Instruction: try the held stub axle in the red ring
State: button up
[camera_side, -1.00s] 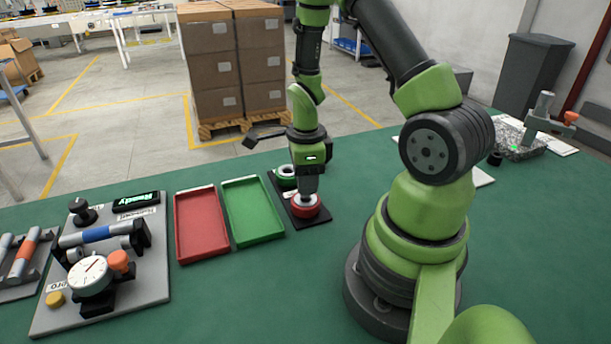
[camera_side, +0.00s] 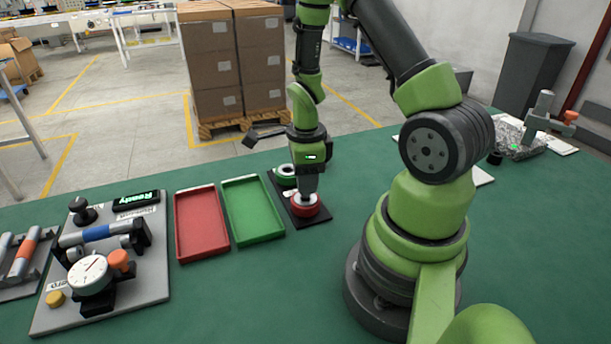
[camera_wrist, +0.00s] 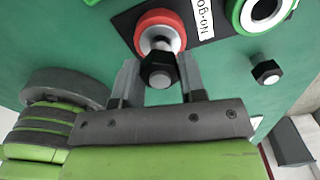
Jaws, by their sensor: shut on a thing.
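My gripper (camera_wrist: 159,76) is shut on the stub axle (camera_wrist: 160,68), whose dark hex end faces the wrist camera between the fingers. The axle's silver part lies over the opening of the red ring (camera_wrist: 138,34). I cannot tell how deep its tip sits in the ring. In the side view, my gripper (camera_side: 307,194) points straight down just above the red ring (camera_side: 305,211), and the axle is mostly hidden by the fingers. The ring sits at the near end of a black plate (camera_side: 321,219), beside a "No-go" label in the wrist view.
A green ring (camera_side: 286,182) sits at the plate's far end. A red tray (camera_side: 202,248) and a green tray (camera_side: 254,232) lie left of the plate. A dial gauge fixture (camera_side: 88,276) stands farther left. Another hex-ended part (camera_wrist: 267,72) is on the green bench in the wrist view.

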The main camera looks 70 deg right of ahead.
jog(key=shift+f, duration=0.55)
dwell(0.4)
jog(key=shift+r, duration=0.2)
dwell(0.8)
jog(key=shift+r, duration=0.6)
jog(key=shift+r, duration=1.9)
jog(key=shift+w, duration=0.1)
